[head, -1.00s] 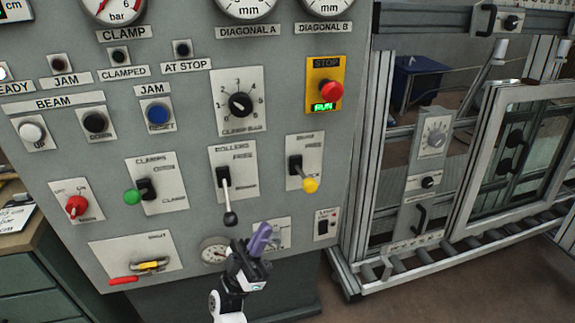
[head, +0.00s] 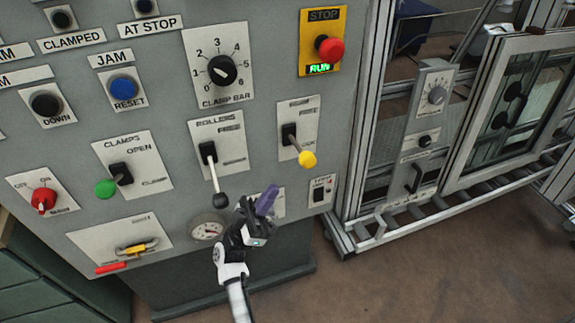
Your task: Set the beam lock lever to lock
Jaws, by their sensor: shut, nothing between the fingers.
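The lever with the yellow knob (head: 307,159) sits on a pale plate (head: 312,115) at the right of the grey panel, below the stop button. Its small lettering is too blurred to read surely. The lever's stalk slants down and to the right from a black pivot, with the knob near the plate's lower edge. My gripper (head: 267,199), with purple fingers, is below and left of the yellow knob, apart from it in the picture. It is shut and empty. It partly hides a small plate behind it.
The black-knobbed rollers lever (head: 220,200) hangs just left of my gripper. The clamps lever with a green knob (head: 105,188) is further left. The red stop button (head: 330,48) is above. A gauge (head: 208,228) and a small black switch (head: 319,194) are nearby. A metal frame (head: 385,110) stands right.

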